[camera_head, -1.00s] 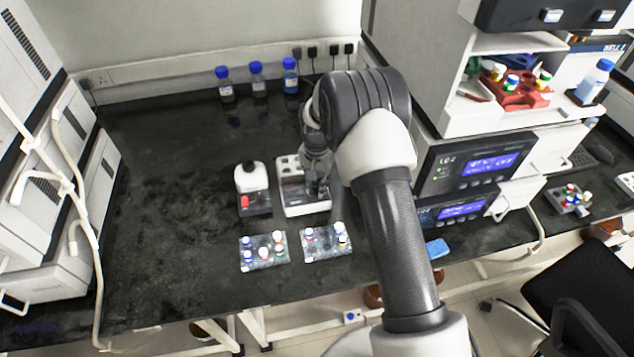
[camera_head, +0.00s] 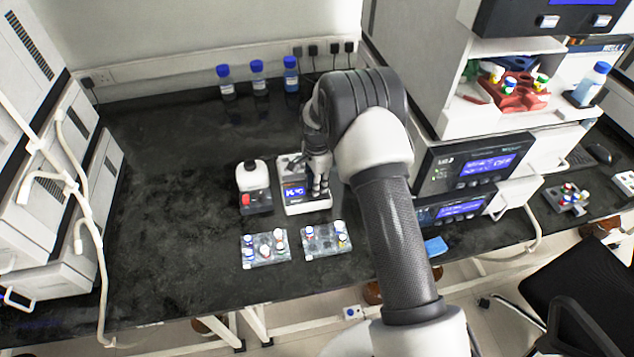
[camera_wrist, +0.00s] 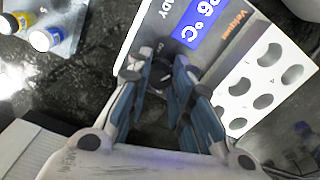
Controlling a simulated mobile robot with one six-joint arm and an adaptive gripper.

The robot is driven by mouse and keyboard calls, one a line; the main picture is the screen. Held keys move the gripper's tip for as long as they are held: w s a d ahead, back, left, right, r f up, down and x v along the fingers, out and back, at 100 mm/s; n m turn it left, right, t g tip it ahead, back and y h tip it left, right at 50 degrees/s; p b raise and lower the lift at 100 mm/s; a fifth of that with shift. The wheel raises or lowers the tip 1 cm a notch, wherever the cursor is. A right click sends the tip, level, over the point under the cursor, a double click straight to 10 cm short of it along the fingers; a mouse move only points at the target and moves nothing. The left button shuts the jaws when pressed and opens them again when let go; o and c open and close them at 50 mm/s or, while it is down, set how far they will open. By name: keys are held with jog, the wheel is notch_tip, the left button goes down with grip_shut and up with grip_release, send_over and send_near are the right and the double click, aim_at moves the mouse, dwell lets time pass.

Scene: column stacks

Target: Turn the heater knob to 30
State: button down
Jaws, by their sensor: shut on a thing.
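The heater (camera_head: 294,208) is a white block on the dark bench with a lit blue display (camera_head: 294,191). In the wrist view its display (camera_wrist: 196,28) is cut off by the frame edge; a 6 and °C can be read, with part of "READY" below. The dark round knob (camera_wrist: 161,72) sits on the panel beside the display, partly hidden by the fingers. My gripper (camera_head: 319,186) points down at the heater's front right. In the wrist view my gripper (camera_wrist: 165,78) has its fingers on both sides of the knob, shut on it. The knob's marking cannot be read.
A white bottle-like device with a red part (camera_head: 252,188) stands close left of the heater. Two vial racks (camera_head: 266,249) (camera_head: 325,241) lie just in front. Several blue-capped bottles stand at the back wall. Instruments (camera_head: 470,165) stand on the right.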

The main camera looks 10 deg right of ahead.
dwell(0.5)
jog(key=c, duration=1.4)
grip_release()
jog(key=shift+r, duration=6)
